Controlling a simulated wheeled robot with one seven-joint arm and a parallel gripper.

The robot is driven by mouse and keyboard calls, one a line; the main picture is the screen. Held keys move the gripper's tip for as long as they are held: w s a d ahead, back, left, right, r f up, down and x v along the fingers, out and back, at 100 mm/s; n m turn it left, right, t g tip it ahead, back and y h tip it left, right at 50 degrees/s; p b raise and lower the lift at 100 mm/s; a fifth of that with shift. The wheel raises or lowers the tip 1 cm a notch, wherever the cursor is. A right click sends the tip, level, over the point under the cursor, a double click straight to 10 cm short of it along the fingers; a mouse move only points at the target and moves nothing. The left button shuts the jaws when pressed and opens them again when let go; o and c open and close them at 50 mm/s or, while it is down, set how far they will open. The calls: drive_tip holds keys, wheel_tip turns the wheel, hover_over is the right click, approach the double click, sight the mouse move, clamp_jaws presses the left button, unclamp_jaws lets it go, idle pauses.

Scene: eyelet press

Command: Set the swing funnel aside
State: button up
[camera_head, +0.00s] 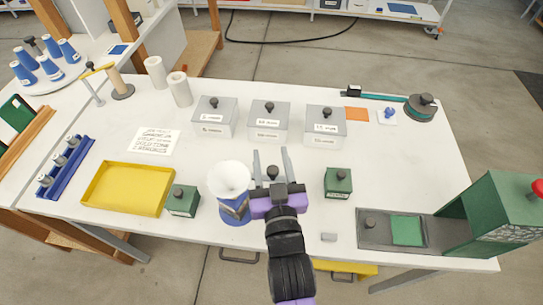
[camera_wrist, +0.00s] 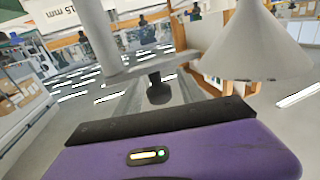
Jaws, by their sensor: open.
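The white swing funnel (camera_head: 229,177) stands with its wide mouth up above a blue cup (camera_head: 236,210) near the table's front edge. In the wrist view, which looks upside down, the funnel cone (camera_wrist: 256,45) is at the right. A dark knob (camera_wrist: 159,90) on the grey swing arm lies between my two fingers there. A pale post (camera_wrist: 88,38) stands at the left of it. My gripper (camera_head: 271,163) is open, just right of the funnel, with a finger on either side of the knob. I cannot tell whether the fingers touch it.
A green box (camera_head: 183,201) and a yellow tray (camera_head: 128,189) lie left of the funnel. Another green box (camera_head: 338,183) stands right of my gripper. Grey lidded boxes (camera_head: 269,121) line the back. A green press (camera_head: 497,213) is at right. Bare table shows between these.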

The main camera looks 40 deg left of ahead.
clamp_jaws()
idle(1.4)
